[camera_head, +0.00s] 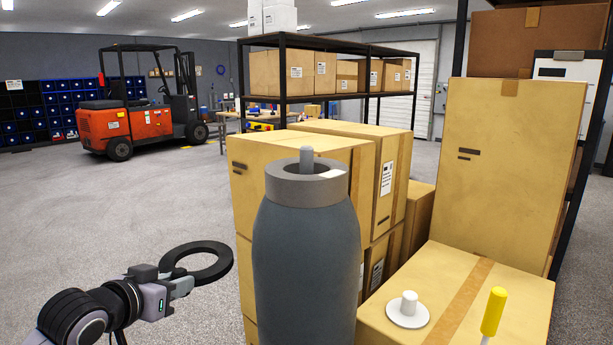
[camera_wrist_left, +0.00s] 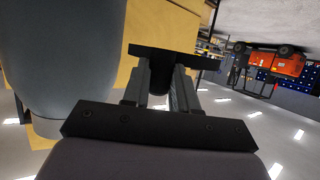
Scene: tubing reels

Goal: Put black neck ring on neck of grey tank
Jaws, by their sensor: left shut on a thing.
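The grey tank (camera_head: 306,265) stands upright in the middle of the head view, with a lighter grey collar and a thin post as its neck (camera_head: 306,160) on top. My left gripper (camera_head: 183,283) is to the left of the tank, shut on the black neck ring (camera_head: 222,250). The ring is held out roughly flat, lower than the tank's top and apart from it. In the left wrist view the ring (camera_wrist_left: 190,59) shows edge-on between the fingertips, and the tank (camera_wrist_left: 55,60) fills the left side. My right gripper is not in view.
Stacked cardboard boxes (camera_head: 250,185) stand close behind and right of the tank. A low box (camera_head: 400,325) at the front right carries a white disc with a knob (camera_head: 408,312) and a yellow-handled tool (camera_head: 493,312). An orange forklift (camera_head: 125,123) is far back. Floor at left is clear.

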